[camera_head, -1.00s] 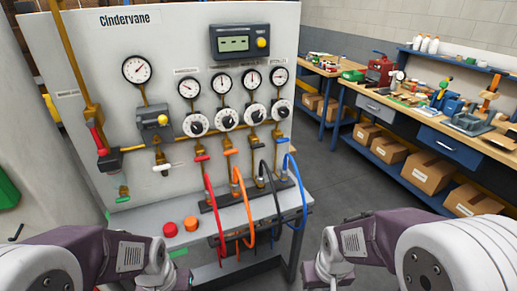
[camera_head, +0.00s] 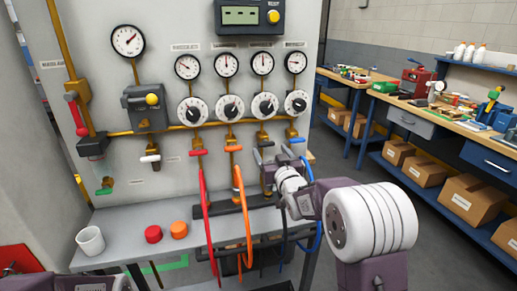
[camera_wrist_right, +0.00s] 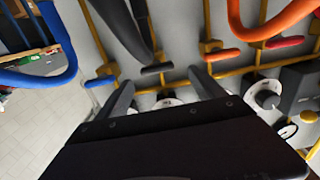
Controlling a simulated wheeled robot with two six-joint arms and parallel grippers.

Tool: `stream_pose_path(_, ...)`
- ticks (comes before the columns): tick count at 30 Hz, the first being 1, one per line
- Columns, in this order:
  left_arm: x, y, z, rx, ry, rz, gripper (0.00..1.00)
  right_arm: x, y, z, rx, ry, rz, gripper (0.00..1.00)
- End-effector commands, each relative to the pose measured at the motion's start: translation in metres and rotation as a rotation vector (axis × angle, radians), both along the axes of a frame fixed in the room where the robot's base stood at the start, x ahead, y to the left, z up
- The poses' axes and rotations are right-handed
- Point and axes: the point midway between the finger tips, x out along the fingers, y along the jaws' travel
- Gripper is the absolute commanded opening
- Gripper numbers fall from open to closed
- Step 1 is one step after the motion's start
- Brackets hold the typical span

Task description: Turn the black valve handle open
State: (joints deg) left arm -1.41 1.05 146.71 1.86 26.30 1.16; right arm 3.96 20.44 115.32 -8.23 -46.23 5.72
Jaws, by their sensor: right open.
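The black valve handle (camera_head: 265,144) is a short bar on a brass pipe, third in the row below the dials. It also shows in the right wrist view (camera_wrist_right: 157,69), between the open fingers of my right gripper (camera_wrist_right: 161,80). In the head view my right gripper (camera_head: 271,162) is at the black handle and partly covers its pipe. The fingers look empty; I cannot tell whether they touch the handle. Of my left arm only a piece shows at the bottom left edge; its gripper is out of view.
Red (camera_head: 197,152), orange (camera_head: 234,148) and blue (camera_head: 297,140) handles flank the black one. Red and orange hoses (camera_head: 247,215) hang close to my right gripper. A white mug (camera_head: 90,240), a red button (camera_head: 153,234) and an orange button (camera_head: 179,230) are on the ledge.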

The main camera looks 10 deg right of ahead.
Motion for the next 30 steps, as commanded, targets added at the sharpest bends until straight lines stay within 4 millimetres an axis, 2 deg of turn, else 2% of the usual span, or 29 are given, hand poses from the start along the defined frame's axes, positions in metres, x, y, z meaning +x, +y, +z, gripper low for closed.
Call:
stream_pose_path(4, 0.000, 0.000, 0.004, 0.000, -0.001, 0.000, 0.36, 0.015, 0.001, 0.002, 0.000, 0.001, 0.000, 0.78)
stream_pose_path(9, 0.000, 0.000, 0.008, 0.000, -0.001, 0.000, 0.36, 0.052, 0.002, 0.001, 0.000, 0.002, 0.001, 0.78)
stream_pose_path(15, 0.000, 0.000, 0.011, 0.000, 0.000, 0.000, 0.36, 0.082, 0.003, 0.001, 0.000, 0.003, 0.000, 0.78)
stream_pose_path(19, 0.000, 0.000, 0.011, 0.000, 0.000, 0.000, 0.36, 0.089, 0.003, 0.001, 0.000, 0.003, 0.000, 0.78)
stream_pose_path(26, 0.000, 0.000, 0.011, 0.000, 0.000, 0.000, 0.36, 0.090, 0.003, 0.001, 0.000, 0.003, 0.000, 0.78)
stream_pose_path(29, 0.000, 0.000, 0.011, 0.000, 0.000, 0.000, 0.36, 0.090, 0.003, 0.001, 0.000, 0.003, 0.000, 0.53)
stream_pose_path(30, 0.000, 0.000, 0.011, 0.000, 0.000, 0.000, 0.36, 0.090, 0.003, 0.001, 0.000, 0.003, 0.000, 0.42)
